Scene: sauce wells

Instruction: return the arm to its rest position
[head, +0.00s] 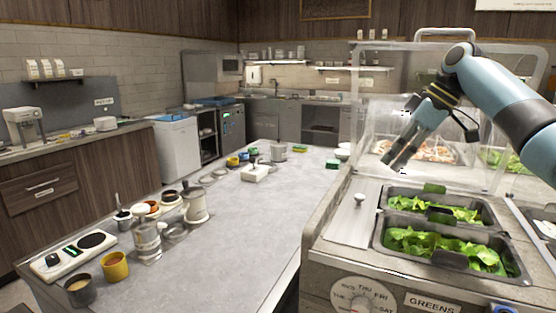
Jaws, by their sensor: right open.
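My right gripper (393,163) hangs from the blue and grey arm that comes in from the upper right. It is open and empty, with its fingers pointing down and to the left. It is above the left back part of the salad counter, in front of the clear guard. My left gripper is not in view.
A clear guard (372,75) stands behind. The grey table (240,215) carries cups, jars and bowls along its left side; its middle is clear.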

